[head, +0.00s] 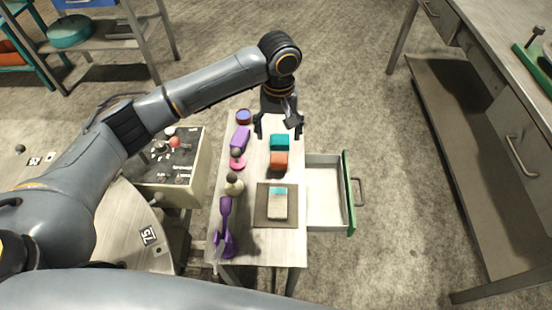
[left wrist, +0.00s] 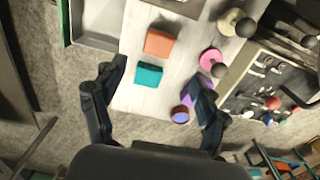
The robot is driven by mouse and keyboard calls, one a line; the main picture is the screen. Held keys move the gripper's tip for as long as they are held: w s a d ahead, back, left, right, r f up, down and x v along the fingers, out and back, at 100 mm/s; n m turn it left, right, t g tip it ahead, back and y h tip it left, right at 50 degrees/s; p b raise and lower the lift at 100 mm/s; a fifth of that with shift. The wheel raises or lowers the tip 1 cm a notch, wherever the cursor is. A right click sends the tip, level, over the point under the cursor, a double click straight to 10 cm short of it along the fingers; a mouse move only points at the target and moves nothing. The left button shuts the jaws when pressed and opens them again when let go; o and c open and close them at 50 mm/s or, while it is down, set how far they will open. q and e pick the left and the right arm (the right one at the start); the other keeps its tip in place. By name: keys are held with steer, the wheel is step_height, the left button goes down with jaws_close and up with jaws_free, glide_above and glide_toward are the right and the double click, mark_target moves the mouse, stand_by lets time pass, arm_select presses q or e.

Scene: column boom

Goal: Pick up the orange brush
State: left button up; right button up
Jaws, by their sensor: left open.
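An orange block-like item (head: 279,160) lies on the narrow light wooden table (head: 255,250); it is the only thing there that fits the orange brush, and no bristles can be made out. It also shows in the left wrist view (left wrist: 158,42). A teal block (head: 280,142) lies right beside it, on the far side, and shows in the left wrist view (left wrist: 148,74). My left gripper (head: 279,128) is open and empty at the table's far end, above it, with the teal block between it and the orange item. My right gripper is not in view.
Along the table's left side are a purple box (head: 240,139), a pink disc (head: 237,163), a round blue-topped container (head: 243,116) and a purple stand (head: 225,240). A brown mat (head: 262,218) holds a pale block. An open drawer (head: 325,195) juts out right. A control panel (head: 190,145) stands left.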

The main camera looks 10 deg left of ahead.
mark_target(279, 158)
arm_select(q)
step_height(279, 158, down, 13)
steer(key=shift+d+r, duration=0.15)
steer(key=shift+r, duration=0.05)
stand_by(0.3)
steer(key=shift+c, duration=0.2)
steer(key=c, duration=1.2)
steer(key=shift+r, duration=0.1)
